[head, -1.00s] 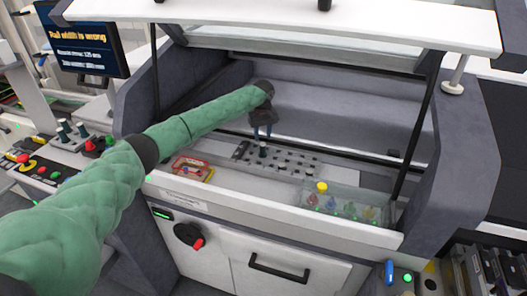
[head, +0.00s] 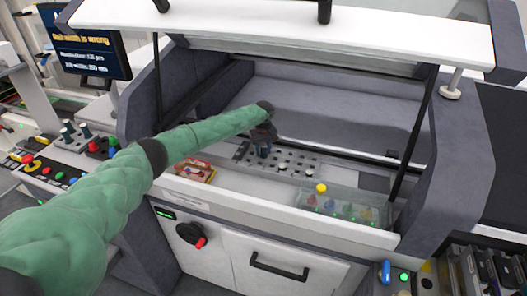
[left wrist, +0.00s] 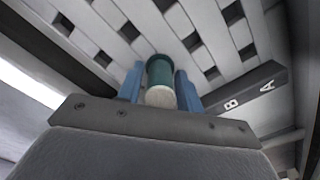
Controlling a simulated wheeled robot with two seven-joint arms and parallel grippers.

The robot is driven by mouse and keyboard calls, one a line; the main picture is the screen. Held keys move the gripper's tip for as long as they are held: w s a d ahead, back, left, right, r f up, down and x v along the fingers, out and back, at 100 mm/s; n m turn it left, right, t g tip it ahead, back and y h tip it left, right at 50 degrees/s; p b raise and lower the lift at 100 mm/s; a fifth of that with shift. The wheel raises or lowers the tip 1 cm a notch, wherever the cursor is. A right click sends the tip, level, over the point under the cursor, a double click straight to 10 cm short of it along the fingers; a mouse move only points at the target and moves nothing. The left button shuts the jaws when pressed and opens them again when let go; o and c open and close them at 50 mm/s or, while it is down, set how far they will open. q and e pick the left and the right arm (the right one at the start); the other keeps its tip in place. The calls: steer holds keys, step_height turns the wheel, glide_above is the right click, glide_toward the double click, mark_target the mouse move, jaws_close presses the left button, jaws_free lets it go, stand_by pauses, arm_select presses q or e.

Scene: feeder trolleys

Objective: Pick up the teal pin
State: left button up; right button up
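The teal pin (left wrist: 160,72), a short cylinder with a pale end, stands among the slots of a grey perforated plate in the left wrist view. My left gripper (left wrist: 160,88) has its two blue fingers on either side of the pin, with narrow gaps seeming to show beside it. In the head view the left gripper (head: 263,150) is low at the left part of the perforated plate (head: 312,165), and its fingers hide most of the pin. My right gripper is not in view.
A clear tray (head: 374,215) with several coloured pieces and a yellow-topped one (head: 321,188) stands to the right. A red and yellow box (head: 194,171) lies left of the plate. The raised hood (head: 290,30) overhangs the machine's opening.

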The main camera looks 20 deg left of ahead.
arm_select(q)
steer(key=shift+c, duration=0.3)
steer(key=c, duration=0.7)
jaws_close()
steer(key=shift+r, duration=0.15)
